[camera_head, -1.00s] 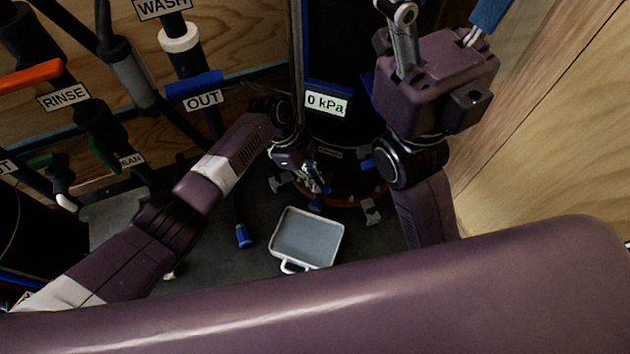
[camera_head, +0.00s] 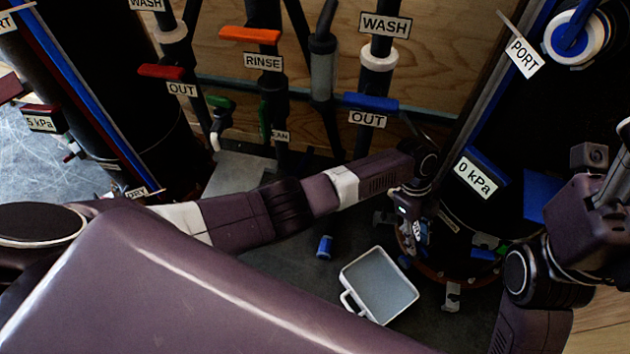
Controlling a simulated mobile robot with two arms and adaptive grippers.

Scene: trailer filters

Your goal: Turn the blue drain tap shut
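My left arm reaches in from the left, and its gripper (camera_head: 411,236) points down at the foot of the dark vessel with the "0 kPa" label (camera_head: 475,178). Its fingers are small and dark in the head view, and I cannot tell how far they are open. A small blue piece (camera_head: 405,262), likely the drain tap, shows just below the fingertips above the white tray. I cannot tell whether the fingers touch it or how it is turned. My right arm is at the right edge; its silver gripper linkage (camera_head: 625,132) is cut off by the frame.
A white shallow tray (camera_head: 347,284) stands on the dark floor under the vessel. A small blue cylinder (camera_head: 324,247) is left of it. Pipes with a blue lever (camera_head: 370,102), orange lever (camera_head: 250,34) and red lever (camera_head: 161,72) stand behind my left arm.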

